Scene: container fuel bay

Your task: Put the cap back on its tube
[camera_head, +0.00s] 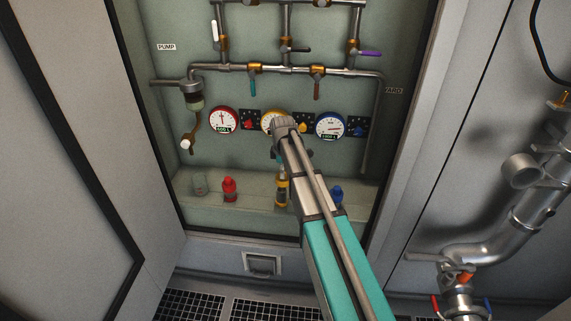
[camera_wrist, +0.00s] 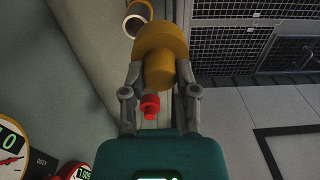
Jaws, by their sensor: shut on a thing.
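My gripper (camera_wrist: 160,72) is shut on a yellow cap (camera_wrist: 160,42), a wide round piece with a narrower knob between the fingers. A yellow tube (camera_head: 282,190) stands on the cabinet ledge, partly behind my arm in the head view. In the wrist view, a round opening with a yellow rim and pale inside, which looks like the tube's mouth (camera_wrist: 128,22), shows beyond the cap, partly covered by it. The cap looks apart from the tube. In the head view my gripper (camera_head: 282,156) is above the tube, and the cap cannot be made out.
A red bottle (camera_head: 230,190) and a clear glass (camera_head: 200,184) stand left on the ledge (camera_head: 255,218); a blue bottle (camera_head: 337,194) stands right, by my arm. Gauges such as the red-rimmed one (camera_head: 223,120) and piping (camera_head: 290,70) are on the wall behind.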

